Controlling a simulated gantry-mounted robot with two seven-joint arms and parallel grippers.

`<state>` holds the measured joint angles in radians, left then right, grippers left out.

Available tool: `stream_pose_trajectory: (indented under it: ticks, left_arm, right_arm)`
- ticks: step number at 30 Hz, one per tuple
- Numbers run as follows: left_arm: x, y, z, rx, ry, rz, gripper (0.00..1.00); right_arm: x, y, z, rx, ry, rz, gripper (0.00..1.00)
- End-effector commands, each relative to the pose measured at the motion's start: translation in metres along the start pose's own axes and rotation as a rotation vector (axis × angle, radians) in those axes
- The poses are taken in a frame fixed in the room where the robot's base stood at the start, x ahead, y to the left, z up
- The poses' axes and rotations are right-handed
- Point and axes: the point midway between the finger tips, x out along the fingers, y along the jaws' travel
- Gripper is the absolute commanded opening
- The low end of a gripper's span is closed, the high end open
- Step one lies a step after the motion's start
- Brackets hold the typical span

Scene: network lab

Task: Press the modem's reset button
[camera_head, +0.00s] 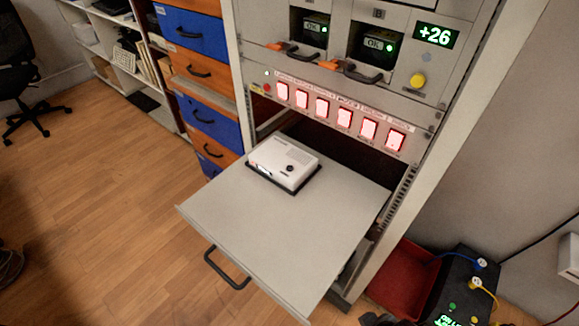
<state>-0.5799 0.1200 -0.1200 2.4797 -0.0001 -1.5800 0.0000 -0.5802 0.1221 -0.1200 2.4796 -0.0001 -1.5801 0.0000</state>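The modem is a small white box (283,162) with a dark base. It sits toward the back of a grey pulled-out rack shelf (270,228). A dark round spot, possibly a button (290,168), shows on its top, and a small dark marking shows on its front left side. I cannot tell for sure which feature is the reset button. Neither of my grippers is in view, and nothing touches the modem.
Above the shelf, the rack has a row of lit red switches (345,117), a yellow button (418,80) and a green "+26" display (436,36). The shelf has a black front handle (227,269). A red bin (404,280) stands right. Wooden floor (100,220) is open at left.

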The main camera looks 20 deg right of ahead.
Motion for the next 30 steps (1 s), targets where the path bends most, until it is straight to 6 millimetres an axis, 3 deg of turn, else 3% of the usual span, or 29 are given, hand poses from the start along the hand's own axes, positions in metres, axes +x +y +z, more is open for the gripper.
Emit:
stream_pose_trajectory:
  ticks: [1,5,6,30]
  left_arm:
    - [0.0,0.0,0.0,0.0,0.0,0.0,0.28]
    - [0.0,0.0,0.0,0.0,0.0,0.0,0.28]
    - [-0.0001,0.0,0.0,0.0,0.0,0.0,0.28]
    - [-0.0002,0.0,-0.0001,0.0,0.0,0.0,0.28]
  right_arm:
    - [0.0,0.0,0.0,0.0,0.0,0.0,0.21]
    - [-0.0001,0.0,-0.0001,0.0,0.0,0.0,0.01]
    - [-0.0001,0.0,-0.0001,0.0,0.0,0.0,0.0]
    - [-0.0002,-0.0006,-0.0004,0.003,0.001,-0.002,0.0]
